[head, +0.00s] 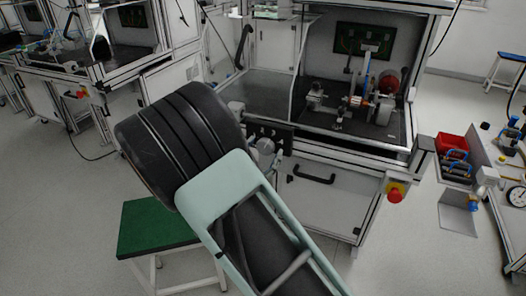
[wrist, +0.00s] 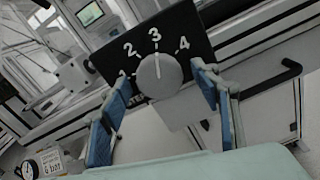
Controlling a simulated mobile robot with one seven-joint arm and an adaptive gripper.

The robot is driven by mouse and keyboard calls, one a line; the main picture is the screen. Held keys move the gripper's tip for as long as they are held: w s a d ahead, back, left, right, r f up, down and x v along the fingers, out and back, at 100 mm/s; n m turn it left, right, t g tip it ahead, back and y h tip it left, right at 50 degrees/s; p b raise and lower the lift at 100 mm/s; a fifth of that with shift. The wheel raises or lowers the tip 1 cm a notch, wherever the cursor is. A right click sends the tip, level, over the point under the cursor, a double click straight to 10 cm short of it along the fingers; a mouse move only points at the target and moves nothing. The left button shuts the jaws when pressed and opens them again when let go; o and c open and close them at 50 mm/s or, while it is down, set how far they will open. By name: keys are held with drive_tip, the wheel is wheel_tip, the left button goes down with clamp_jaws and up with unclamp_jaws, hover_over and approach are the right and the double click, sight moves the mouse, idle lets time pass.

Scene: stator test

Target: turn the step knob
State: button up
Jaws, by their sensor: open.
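The step knob (wrist: 159,76) is a round grey dial in the wrist view, on a black plate (wrist: 184,35) with white numbers 1 to 4 around it. A pale line on its face seems to point up at the 3. My gripper (wrist: 163,78) is open, with one blue-padded finger on the left of the knob and one on the right. The fingers look apart from the knob's sides; contact is not clear. In the head view my arm reaches up to the black panel (head: 272,131) on the bench front, and the knob is hard to make out there.
A green-topped stool (head: 152,226) stands left of my arm. A red bin (head: 452,144) is at the right.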

drive_tip(key=shift+c, duration=0.3)
drive_tip(key=c, duration=1.1)
drive_tip(key=shift+r+p, duration=0.1)
drive_tip(key=shift+p, duration=0.25)
drive_tip(key=n+p, duration=0.2)
drive_tip(key=p, duration=0.1)
drive_tip(key=shift+r+n, duration=0.15)
drive_tip(key=shift+n, duration=0.25)
drive_tip(key=n+p, duration=0.5)
drive_tip(key=shift+d, duration=0.1)
drive_tip(key=n+p, duration=0.5)
drive_tip(key=shift+n, duration=0.4)
drive_tip(key=shift+n+p, duration=1.15)
drive_tip(key=shift+n, duration=0.85)
drive_tip(key=shift+d+n, duration=0.1)
drive_tip(key=shift+n, duration=0.2)
